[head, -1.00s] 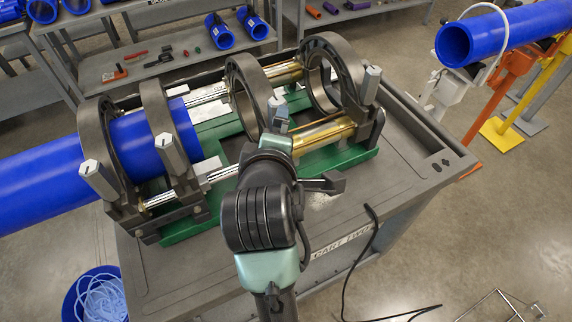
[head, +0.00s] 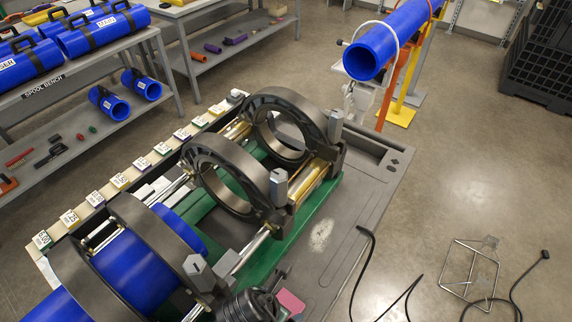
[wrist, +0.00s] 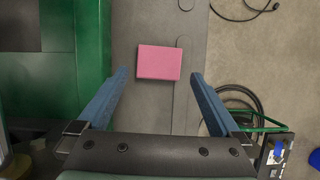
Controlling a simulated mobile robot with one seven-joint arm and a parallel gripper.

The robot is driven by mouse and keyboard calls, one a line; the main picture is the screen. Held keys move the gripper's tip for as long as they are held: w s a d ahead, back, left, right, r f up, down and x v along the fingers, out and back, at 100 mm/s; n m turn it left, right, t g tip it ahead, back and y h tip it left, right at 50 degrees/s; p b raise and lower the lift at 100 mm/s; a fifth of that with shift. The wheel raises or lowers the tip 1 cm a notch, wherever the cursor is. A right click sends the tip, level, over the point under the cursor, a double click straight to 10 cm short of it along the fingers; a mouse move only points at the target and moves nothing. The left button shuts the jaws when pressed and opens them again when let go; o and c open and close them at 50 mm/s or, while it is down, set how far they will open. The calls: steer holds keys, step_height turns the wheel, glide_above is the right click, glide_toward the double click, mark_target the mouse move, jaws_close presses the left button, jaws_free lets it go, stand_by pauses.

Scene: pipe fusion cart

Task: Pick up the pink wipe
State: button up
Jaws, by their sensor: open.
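The pink wipe (wrist: 159,62) is a flat pink rectangle on the grey cart top in the wrist view, centred between and slightly beyond the fingertips. Part of it shows at the bottom edge of the head view (head: 290,301), beside my arm. My gripper (wrist: 159,76) is open and empty, with one blue finger on each side of the wipe's line. The fingers look apart from the wipe; their height above it is hard to tell.
The green machine base (wrist: 92,50) stands left of the wipe. The cart's edge and a coiled black hose (wrist: 243,98) lie to the right. In the head view, clamp rings (head: 232,187) and a blue pipe (head: 130,268) stand nearby. A wire stand (head: 470,270) is on the floor.

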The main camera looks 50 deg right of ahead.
mark_target(286, 305)
steer(key=shift+a+x, duration=0.2)
steer(key=shift+x, duration=1.15)
steer(key=shift+a+x, duration=0.15)
steer(key=shift+x, duration=1.2)
steer(key=shift+w+f, duration=0.1)
steer(key=shift+f, duration=0.05)
steer(key=shift+c, duration=0.3)
steer(key=c, duration=0.9)
step_height(286, 305, up, 10)
